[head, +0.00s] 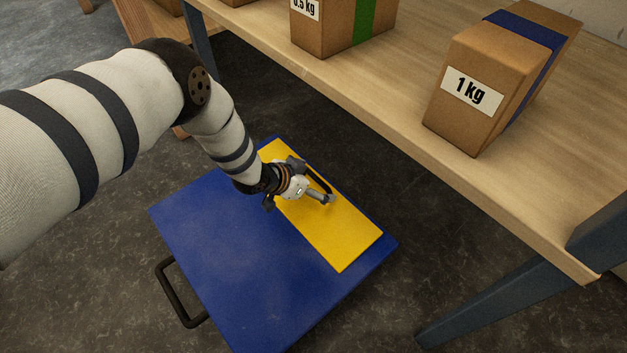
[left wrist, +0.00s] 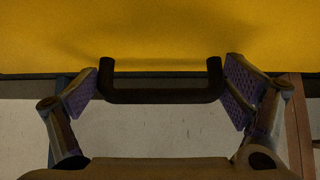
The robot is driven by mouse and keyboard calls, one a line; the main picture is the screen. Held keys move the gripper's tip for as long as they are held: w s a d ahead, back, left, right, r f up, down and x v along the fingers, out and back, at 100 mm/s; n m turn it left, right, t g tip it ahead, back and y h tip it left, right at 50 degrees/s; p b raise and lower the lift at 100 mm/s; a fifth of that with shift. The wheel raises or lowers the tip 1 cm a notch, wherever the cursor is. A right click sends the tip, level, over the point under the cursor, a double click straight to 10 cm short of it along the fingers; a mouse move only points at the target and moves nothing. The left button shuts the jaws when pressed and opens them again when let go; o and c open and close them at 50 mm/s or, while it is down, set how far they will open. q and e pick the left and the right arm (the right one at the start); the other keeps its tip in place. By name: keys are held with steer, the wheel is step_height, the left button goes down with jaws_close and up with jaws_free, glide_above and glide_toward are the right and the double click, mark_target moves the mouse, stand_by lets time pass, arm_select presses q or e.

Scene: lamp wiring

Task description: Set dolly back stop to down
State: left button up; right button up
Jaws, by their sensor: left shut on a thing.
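The dolly is a flat blue platform (head: 225,260) on the floor. Its back stop is a yellow panel (head: 342,238) along the far right side of the platform. The panel looks laid down flat or nearly so; a small tilt I cannot tell. A black bar handle (head: 321,181) is fixed on the panel. My left gripper (head: 313,186) is at this handle and partly covers it. In the left wrist view the handle (left wrist: 160,97) lies between the two purple finger pads, one at each end, below the yellow panel face (left wrist: 160,30). My right gripper is not in view.
A wooden table (head: 400,95) stands close behind and right of the dolly. It carries a 1 kg box (head: 490,85) and a 0.5 kg box (head: 330,30). A dark table leg (head: 490,300) is at lower right. A black handle (head: 172,295) sticks out at the dolly's left.

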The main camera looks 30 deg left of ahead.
arm_select(q)
steer(key=shift+s+d+f, duration=0.1)
steer(key=shift+s+d, duration=0.05)
steer(key=shift+d, duration=0.1)
steer(key=o, duration=1.4)
steer(key=shift+c, duration=0.2)
